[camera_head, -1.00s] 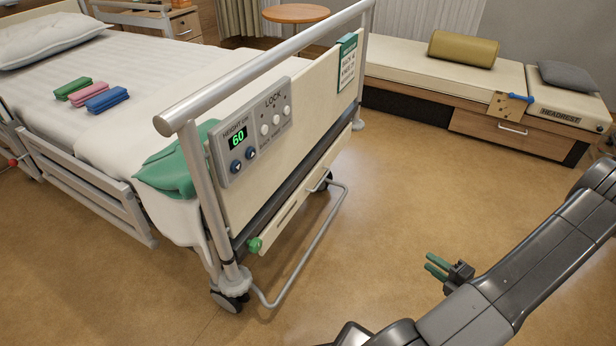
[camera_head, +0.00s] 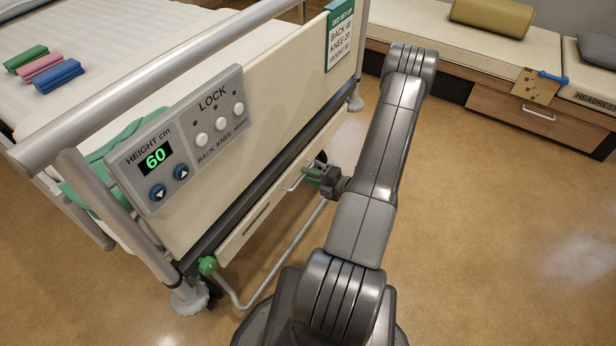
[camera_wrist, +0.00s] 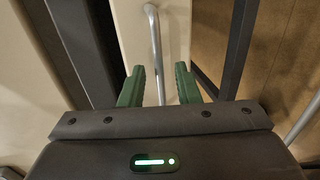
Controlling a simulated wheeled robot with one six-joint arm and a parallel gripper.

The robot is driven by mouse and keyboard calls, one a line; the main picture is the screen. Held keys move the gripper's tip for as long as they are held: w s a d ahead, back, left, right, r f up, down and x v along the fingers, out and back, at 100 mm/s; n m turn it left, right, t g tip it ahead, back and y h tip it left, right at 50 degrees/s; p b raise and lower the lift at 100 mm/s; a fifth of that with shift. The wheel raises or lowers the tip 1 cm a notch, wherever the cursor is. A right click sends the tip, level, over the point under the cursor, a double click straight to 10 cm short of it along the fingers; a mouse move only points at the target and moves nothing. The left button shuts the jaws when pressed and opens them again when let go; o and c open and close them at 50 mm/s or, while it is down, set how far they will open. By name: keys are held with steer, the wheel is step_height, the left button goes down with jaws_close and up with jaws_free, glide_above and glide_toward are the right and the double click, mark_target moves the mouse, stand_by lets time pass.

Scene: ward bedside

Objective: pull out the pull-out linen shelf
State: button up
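The pull-out linen shelf (camera_head: 240,232) shows as a long cream front low at the foot of the bed, beneath the dark rail. It carries a thin metal bar handle (camera_head: 292,183). My gripper (camera_head: 313,174) is low at the far part of this front, by the handle. In the wrist view my gripper (camera_wrist: 160,84) has its two green fingers apart. The metal handle (camera_wrist: 154,45) runs into the gap between them, with the cream front (camera_wrist: 180,35) behind. Neither finger visibly presses on the bar. How deep the bar sits between the fingers I cannot tell.
A green knob (camera_head: 207,265) sits at the shelf's near end. The bed's floor bar (camera_head: 262,290) and castors are close below. The footboard carries a control panel (camera_head: 180,138). A low bench (camera_head: 450,30) stands at the back. The floor on the right is clear.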

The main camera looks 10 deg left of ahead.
steer(key=shift+a, duration=0.4)
jaws_close()
